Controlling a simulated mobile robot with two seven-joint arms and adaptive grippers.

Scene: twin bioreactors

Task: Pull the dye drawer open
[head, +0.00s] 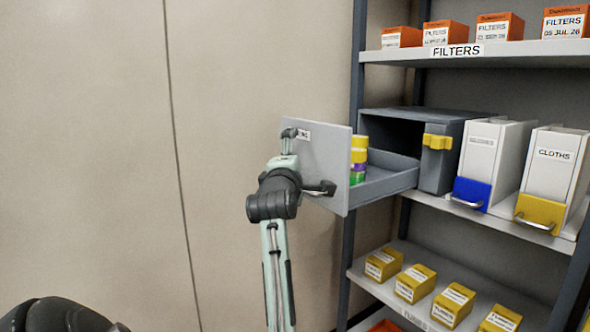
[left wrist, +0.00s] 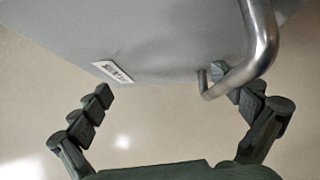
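The dye drawer (head: 333,150) stands pulled out from its grey housing (head: 425,118) on the middle shelf. Its grey front has a white label, partly hidden, and colored containers (head: 358,158) show behind it. My left gripper (head: 305,162) is at this front. In the left wrist view, my left gripper (left wrist: 168,102) is open, its fingers wide apart. The bent metal handle (left wrist: 262,50) is beside the right finger, and the label (left wrist: 112,71) is near the left one. Nothing is clamped; I cannot tell whether a finger touches the handle. My right gripper is not in view.
White bins with a blue front (head: 471,193) and a yellow front (head: 540,213) stand right of the housing. Orange filter boxes (head: 445,33) sit above, yellow boxes (head: 415,284) below. A dark shelf post (head: 347,250) stands below the drawer. Left of it is bare wall.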

